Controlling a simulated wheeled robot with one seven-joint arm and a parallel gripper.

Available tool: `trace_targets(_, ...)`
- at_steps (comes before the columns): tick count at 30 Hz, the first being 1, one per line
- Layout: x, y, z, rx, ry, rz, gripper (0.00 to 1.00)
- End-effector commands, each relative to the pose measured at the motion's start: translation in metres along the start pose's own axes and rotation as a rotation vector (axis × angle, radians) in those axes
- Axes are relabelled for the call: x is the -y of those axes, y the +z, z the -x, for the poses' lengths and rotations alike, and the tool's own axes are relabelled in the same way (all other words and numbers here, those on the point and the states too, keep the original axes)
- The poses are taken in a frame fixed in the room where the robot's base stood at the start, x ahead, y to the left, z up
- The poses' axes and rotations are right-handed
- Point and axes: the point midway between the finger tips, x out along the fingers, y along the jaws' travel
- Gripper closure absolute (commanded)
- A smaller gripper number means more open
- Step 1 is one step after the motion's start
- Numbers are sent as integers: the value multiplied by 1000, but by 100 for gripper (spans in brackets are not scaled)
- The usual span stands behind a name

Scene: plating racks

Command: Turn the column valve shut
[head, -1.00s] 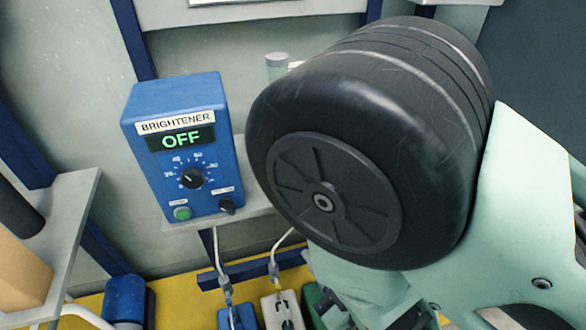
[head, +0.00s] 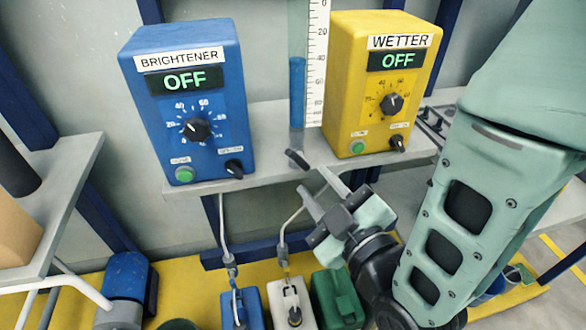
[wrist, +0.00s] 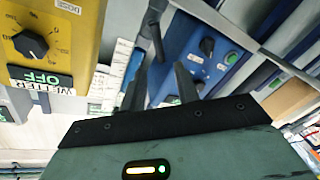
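The column (head: 297,92) is a clear tube with blue liquid, standing between the two pump boxes with a white scale along its right side. A dark valve lever (head: 297,159) shows below the column at the shelf's front edge and lies slanted. In the wrist view the dark lever (wrist: 157,38) shows just beyond my fingertips. My gripper (head: 313,184) is open and empty, its two fingers apart, pointing up and left just below and right of the lever. In the wrist view my gripper (wrist: 160,75) has a clear gap between its fingers. Contact with the lever cannot be told.
The blue BRIGHTENER box (head: 190,100) and the yellow WETTER box (head: 375,85) flank the column; both read OFF. They stand on a grey shelf (head: 270,165). White tubes run down to blue, white and green canisters (head: 337,298) below.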

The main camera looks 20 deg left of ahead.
Motion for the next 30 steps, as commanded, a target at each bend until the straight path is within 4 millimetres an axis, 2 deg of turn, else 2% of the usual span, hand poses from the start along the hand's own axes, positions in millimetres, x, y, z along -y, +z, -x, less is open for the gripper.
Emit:
trace_targets(6,3,4,-4,-5,1,1,68)
trace_targets(12,-2,-1,-47,-3,1,1,68)
trace_targets(18,-1,-1,-77,-2,-1,1,68)
trace_targets(24,0,0,-90,-1,-2,2,68)
trace_targets(30,0,0,-91,-1,-2,2,68)
